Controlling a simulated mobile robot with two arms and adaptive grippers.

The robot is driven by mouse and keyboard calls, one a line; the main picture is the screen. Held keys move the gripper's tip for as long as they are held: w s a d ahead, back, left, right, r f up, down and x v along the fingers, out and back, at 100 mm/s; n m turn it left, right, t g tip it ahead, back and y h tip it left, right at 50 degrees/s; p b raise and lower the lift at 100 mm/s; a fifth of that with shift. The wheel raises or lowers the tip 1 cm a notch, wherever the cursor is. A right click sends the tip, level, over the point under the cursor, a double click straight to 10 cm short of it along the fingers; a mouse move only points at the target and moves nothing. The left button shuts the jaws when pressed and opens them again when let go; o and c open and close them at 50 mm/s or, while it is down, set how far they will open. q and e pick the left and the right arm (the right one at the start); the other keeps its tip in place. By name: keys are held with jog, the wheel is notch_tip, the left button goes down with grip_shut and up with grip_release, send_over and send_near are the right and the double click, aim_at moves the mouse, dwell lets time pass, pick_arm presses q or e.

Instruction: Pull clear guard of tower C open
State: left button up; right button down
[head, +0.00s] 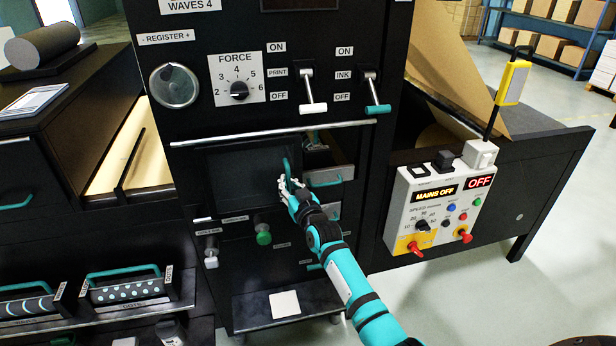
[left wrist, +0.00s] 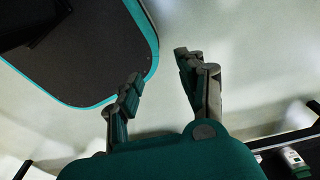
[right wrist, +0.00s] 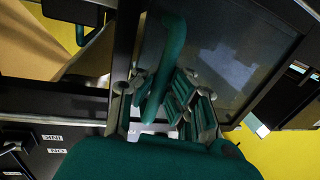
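The clear guard (head: 240,178) is a dark see-through panel in the lower front of the black tower. It covers the left part of an opening, and the right part is uncovered. Its teal handle (head: 287,168) is at its right edge. My right gripper (head: 290,185) is at this handle. In the right wrist view the handle (right wrist: 169,50) runs between the fingers, which look closed around it; finger contact is partly hidden. The guard's pane (right wrist: 225,65) fills the right of that view. My left gripper (left wrist: 158,75) is open and empty, away from the tower.
A green knob (head: 263,238) is below the guard, and a metal rail (head: 275,133) runs above. The control box (head: 436,208) reads MAINS OFF. Teal-handled rollers (head: 128,290) stand at lower left.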

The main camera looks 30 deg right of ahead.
aim_at(267, 179)
jog(key=a, duration=0.3)
jog(key=shift+w+f, duration=0.25)
jog(key=shift+f, duration=0.05)
jog(key=shift+w+a+f, duration=0.1)
jog(key=shift+w+a, duration=0.05)
jog(key=shift+a, duration=0.6)
jog(key=c, duration=1.5)
grip_release()
jog(key=shift+d+r, duration=0.1)
jog(key=shift+r, duration=0.15)
jog(key=shift+o, duration=0.8)
jog(key=shift+s, duration=0.2)
pick_arm(q)
jog(key=shift+s+d+r, duration=0.1)
jog(key=shift+d+r, duration=0.1)
jog(key=shift+r, duration=0.05)
pick_arm(e)
jog(key=shift+w+r, duration=0.1)
